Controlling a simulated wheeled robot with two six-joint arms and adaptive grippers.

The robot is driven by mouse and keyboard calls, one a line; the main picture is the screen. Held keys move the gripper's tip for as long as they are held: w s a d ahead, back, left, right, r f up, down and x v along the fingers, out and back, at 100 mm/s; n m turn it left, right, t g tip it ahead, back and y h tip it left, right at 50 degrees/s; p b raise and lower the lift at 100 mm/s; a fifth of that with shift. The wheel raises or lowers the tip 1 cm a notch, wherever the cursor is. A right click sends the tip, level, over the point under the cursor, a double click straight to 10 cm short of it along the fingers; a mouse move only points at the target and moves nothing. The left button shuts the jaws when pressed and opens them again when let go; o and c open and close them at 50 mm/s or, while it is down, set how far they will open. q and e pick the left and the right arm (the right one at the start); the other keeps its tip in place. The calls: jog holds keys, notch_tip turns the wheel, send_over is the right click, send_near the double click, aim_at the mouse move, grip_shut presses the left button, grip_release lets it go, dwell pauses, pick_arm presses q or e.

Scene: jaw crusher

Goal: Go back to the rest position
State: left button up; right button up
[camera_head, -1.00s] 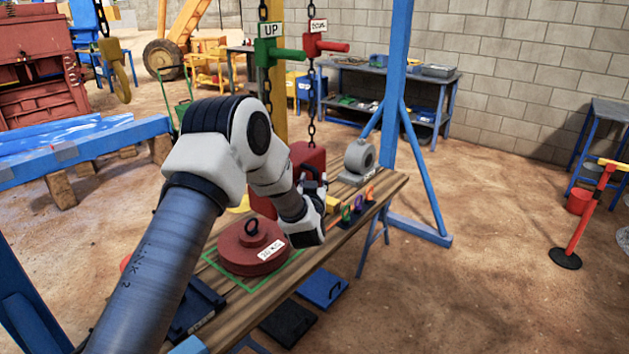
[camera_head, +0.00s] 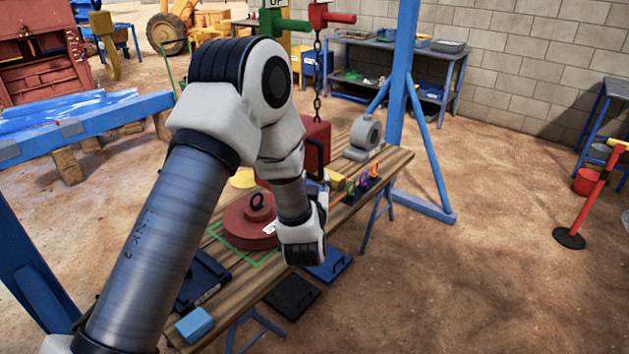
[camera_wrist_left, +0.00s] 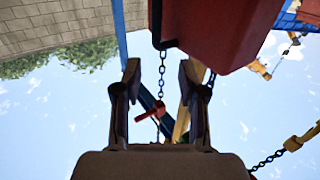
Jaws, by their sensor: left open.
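My left arm comes in from the left in the head view and bends down over the wooden bench (camera_head: 243,293). My left gripper is mostly hidden behind its wrist there, near the red block (camera_head: 316,138) with a dark handle. In the left wrist view my left gripper (camera_wrist_left: 160,88) is open, its two dark fingers apart with nothing held between them. A chain (camera_wrist_left: 162,75) and a red handle (camera_wrist_left: 150,113) show beyond the fingers. A red body (camera_wrist_left: 222,30) fills the upper right of that view. My right gripper is not in view.
A round red weight (camera_head: 243,222) with a ring sits on the bench beside my forearm. A grey round part (camera_head: 365,137), small coloured items and a light-blue block (camera_head: 194,325) also lie on it. A blue post (camera_head: 401,70) stands behind. Open dirt floor lies to the right.

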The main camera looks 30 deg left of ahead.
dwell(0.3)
pick_arm(q)
jog(key=s+d+f+m+g+h, duration=0.3)
jog(key=s+f, duration=0.4)
jog(key=f, duration=0.6)
jog(key=s+d+f+m+g+h, duration=0.15)
jog(key=s+d+f+g, duration=0.35)
jog(key=f, duration=0.8)
jog(key=s+d+f+g+h, duration=0.1)
jog(key=s+d+f+g, duration=0.1)
jog(key=s, duration=0.6)
jog(key=s+d+f+g+h, duration=0.2)
jog(key=s+f+g, duration=0.1)
jog(key=s, duration=0.5)
jog(key=s+d+f+m+g+h, duration=0.1)
jog(key=s+d+f+g, duration=0.1)
jog(key=s, duration=0.6)
jog(key=shift+f+g, duration=0.5)
jog(key=shift+w, duration=0.15)
